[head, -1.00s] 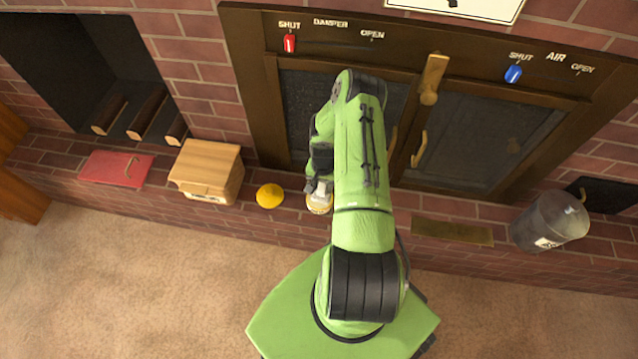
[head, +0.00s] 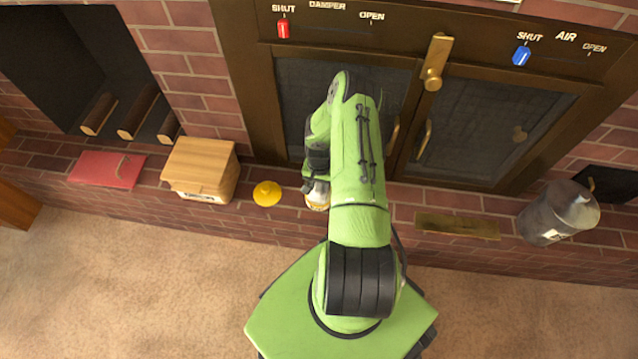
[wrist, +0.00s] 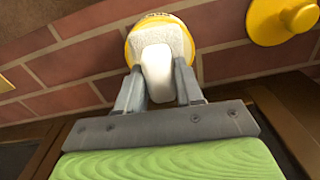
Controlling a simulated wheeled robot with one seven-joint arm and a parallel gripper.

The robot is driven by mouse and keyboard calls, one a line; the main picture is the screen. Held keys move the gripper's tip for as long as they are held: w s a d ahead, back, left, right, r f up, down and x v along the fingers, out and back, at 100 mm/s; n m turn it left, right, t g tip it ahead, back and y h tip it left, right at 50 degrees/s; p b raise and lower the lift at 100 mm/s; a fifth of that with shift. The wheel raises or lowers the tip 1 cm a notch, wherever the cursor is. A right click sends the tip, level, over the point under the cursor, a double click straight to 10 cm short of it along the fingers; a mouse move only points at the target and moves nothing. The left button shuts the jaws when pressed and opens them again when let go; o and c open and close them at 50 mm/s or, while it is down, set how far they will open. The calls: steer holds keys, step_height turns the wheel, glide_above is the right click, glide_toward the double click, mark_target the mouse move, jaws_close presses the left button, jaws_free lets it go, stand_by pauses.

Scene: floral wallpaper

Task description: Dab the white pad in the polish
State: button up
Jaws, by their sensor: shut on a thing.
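My gripper (wrist: 158,82) is shut on the white pad (wrist: 157,68), a small rounded white block between its two grey fingers. The pad's far end overlaps the open yellow tin of polish (wrist: 189,30), whose pale contents show around it. I cannot tell whether the pad touches the polish. In the head view the tin (head: 317,204) stands on the brick hearth, partly hidden by my arm, and my gripper (head: 318,186) is right at it. The yellow lid (head: 267,193) lies on the hearth to the left of the tin; it also shows in the wrist view (wrist: 283,18).
A wooden box (head: 200,168) and a red book-like slab (head: 107,169) lie farther left on the hearth. A brass plate (head: 457,226) and a grey canister (head: 558,214) are to the right. Glass stove doors (head: 490,130) with brass handles rise behind.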

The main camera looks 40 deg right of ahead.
mark_target(319, 184)
steer(key=shift+f, duration=0.55)
stand_by(1.5)
step_height(319, 184, up, 7)
steer(key=p, duration=0.5)
steer(key=shift+r, duration=0.1)
stand_by(0.8)
